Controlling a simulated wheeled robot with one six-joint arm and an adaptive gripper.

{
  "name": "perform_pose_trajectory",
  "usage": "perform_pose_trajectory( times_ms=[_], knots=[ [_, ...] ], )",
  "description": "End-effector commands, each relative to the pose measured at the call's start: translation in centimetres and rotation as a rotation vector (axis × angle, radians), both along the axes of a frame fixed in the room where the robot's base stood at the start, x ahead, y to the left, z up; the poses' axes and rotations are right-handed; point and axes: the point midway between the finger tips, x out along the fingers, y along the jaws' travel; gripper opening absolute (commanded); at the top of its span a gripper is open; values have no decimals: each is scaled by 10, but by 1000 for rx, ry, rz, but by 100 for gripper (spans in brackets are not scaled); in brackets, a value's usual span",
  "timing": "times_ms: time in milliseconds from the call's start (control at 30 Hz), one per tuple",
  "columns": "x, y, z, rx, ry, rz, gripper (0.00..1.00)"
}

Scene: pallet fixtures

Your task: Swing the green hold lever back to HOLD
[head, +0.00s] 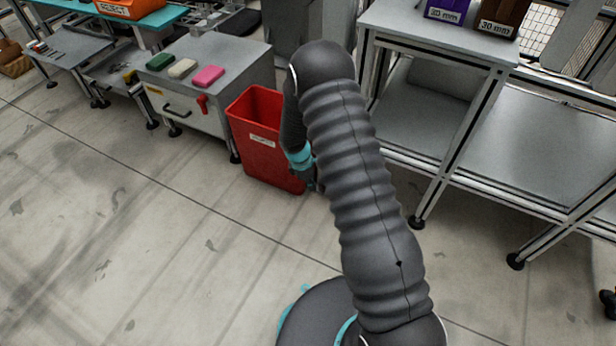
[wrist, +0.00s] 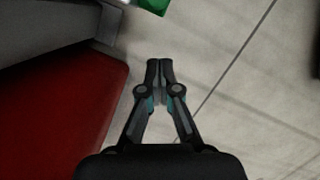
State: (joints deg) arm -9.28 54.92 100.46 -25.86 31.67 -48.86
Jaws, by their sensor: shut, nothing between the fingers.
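I cannot make out a green hold lever in the head view. A bright green piece (wrist: 153,5) with a pale edge is cut off at the top of the wrist view; I cannot tell whether it is the lever. My gripper (wrist: 159,66) is shut and empty in the wrist view, its fingertips together over bare floor and apart from the green piece. In the head view my gripper is mostly hidden behind my arm, beside the red bin.
A red bin (head: 250,152) stands close left of my arm. Left of it is a grey cabinet (head: 235,72) with a red latch (head: 203,103) and green, cream and pink blocks on top. A grey bench (head: 440,35) stands right. The floor at front left is clear.

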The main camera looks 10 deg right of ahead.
Motion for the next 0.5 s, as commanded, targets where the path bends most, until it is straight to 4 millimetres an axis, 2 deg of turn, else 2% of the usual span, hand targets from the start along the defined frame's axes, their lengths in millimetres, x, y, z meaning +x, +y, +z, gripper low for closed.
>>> perform_pose_trajectory(
  times_ms=[33, 200, 500],
  knots=[
    [-1, -3, -11, -1, 3, -2, 0],
    [-4, -27, -8, 0, -1, -4, 0],
    [-6, -42, -8, 0, -1, -1, 0]
  ],
)
